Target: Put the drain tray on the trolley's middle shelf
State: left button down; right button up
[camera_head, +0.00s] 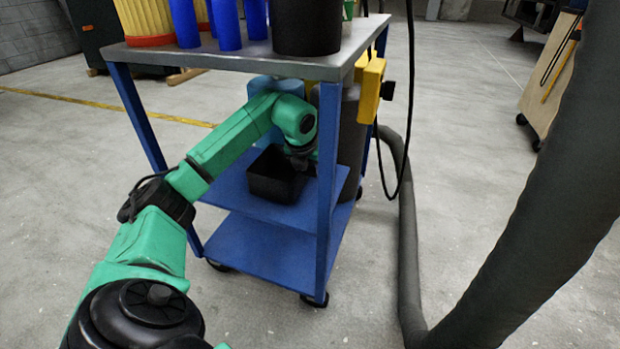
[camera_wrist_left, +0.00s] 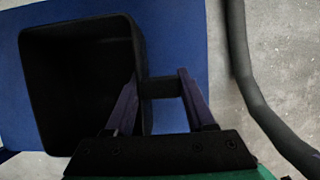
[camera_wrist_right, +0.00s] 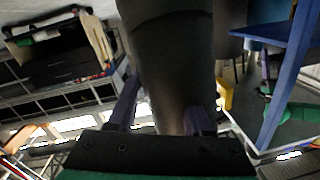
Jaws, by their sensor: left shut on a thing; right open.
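The drain tray (camera_head: 272,180) is a black open box with a short handle, inside the blue trolley at the level of its middle shelf (camera_head: 232,188). I cannot tell whether its base touches the shelf. My left gripper (camera_head: 302,158) reaches in under the top shelf. In the left wrist view, its fingers (camera_wrist_left: 158,82) are on the handle at the right side of the tray (camera_wrist_left: 85,82), with blue shelf surface around it. My right gripper (camera_wrist_right: 168,92) is open in the right wrist view, out of the head view, with nothing visibly gripped.
The grey top shelf (camera_head: 240,58) overhangs my left arm and carries blue cylinders and a black container (camera_head: 307,25). A dark cylinder (camera_head: 350,130) stands behind the tray. A thick grey hose (camera_head: 540,200) crosses the right. The blue bottom shelf (camera_head: 260,250) looks clear.

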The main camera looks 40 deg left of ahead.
pick_arm(q)
jog(key=shift+f, duration=0.35)
pick_arm(e)
jog(key=shift+t, duration=0.8)
jog(key=r, duration=0.1)
jog(key=w+r, duration=0.1)
jog(key=r, duration=0.1)
jog(key=w+r, duration=0.1)
jog(key=r, duration=0.1)
jog(key=shift+w+d, duration=0.15)
jog(key=shift+d, duration=0.05)
pick_arm(q)
jog(key=shift+f, duration=0.1)
jog(key=shift+c, duration=1.2)
grip_release()
pick_arm(e)
jog(key=shift+r, duration=0.15)
